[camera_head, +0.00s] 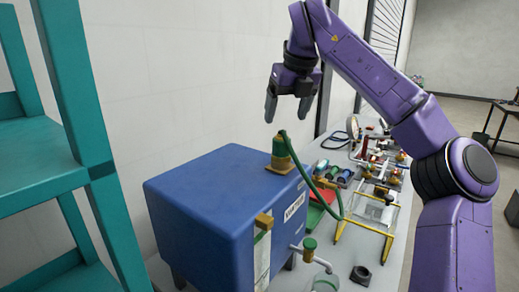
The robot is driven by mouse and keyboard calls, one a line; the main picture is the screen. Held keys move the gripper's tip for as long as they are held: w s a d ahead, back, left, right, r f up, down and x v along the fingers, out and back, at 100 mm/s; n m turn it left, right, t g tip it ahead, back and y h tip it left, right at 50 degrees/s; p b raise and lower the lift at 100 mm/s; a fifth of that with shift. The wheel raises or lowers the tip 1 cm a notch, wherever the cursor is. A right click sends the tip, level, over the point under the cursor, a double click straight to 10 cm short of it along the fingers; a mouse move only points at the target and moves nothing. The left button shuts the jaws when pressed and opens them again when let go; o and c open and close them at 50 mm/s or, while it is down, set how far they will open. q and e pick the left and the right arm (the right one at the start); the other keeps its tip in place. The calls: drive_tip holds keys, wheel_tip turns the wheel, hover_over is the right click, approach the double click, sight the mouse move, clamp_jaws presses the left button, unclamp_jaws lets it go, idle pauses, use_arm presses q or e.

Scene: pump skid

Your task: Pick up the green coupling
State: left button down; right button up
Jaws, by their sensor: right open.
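The green coupling (280,147) stands upright on a brass-coloured base on top of the blue tank (200,185). A green hose (315,187) runs from its top down to the right. My right gripper (288,108) is above the coupling, fingers pointing down, open and empty, and apart from it. My purple right arm comes in from the right. My left gripper is not in view.
A teal shelf frame (75,90) stands close at the left. A white wall (180,80) is behind the tank. A green-capped fitting (310,244) sticks out from the tank's right side.

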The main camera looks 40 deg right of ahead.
sight(282, 138)
drive_tip(key=x, duration=0.3)
drive_tip(key=p+x, duration=0.1)
drive_tip(key=x, duration=0.2)
drive_tip(key=s+p+x, duration=0.1)
drive_tip(key=x, duration=0.3)
drive_tip(key=shift+a+f, duration=0.2)
drive_tip(key=shift+f, duration=0.05)
drive_tip(key=c, duration=1.2)
